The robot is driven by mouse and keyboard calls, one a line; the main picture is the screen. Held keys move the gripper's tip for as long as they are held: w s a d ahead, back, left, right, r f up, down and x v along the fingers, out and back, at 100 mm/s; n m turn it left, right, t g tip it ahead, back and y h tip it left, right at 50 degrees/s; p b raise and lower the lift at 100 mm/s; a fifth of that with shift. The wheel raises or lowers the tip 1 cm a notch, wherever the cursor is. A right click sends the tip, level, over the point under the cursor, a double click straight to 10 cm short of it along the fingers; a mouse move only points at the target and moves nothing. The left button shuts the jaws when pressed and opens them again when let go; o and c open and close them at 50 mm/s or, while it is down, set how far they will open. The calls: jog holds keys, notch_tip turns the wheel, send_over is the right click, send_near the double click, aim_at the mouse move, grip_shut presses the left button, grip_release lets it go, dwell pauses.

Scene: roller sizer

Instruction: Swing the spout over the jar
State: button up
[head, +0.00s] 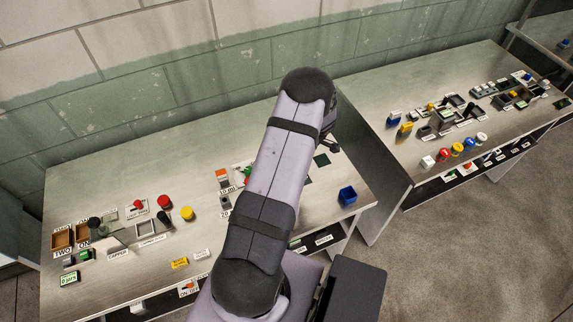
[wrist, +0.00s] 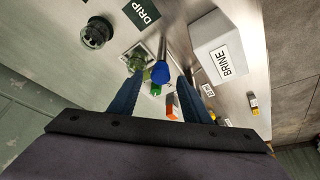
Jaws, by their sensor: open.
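In the wrist view my gripper (wrist: 163,78) is open, its two dark fingers apart on either side of a blue-ended metal rod (wrist: 160,72). The rod may be the spout; I cannot tell for certain. A green, glassy thing, perhaps the jar (wrist: 136,59), stands just left of the blue end, near the left finger. I cannot tell whether the rod's end is over it or beside it. Nothing is clearly held between the fingers. In the head view my arm hides the gripper, the rod and the jar.
A white box marked BRINE (wrist: 217,48) stands right of the rod, and a black round fitting (wrist: 97,32) lies left. In the head view a blue bin (head: 348,195) stands near the bench's right end; a second bench (head: 400,170) is further right.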

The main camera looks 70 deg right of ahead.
jog(key=b+v, duration=0.2)
jog(key=v, duration=0.4)
dwell(0.6)
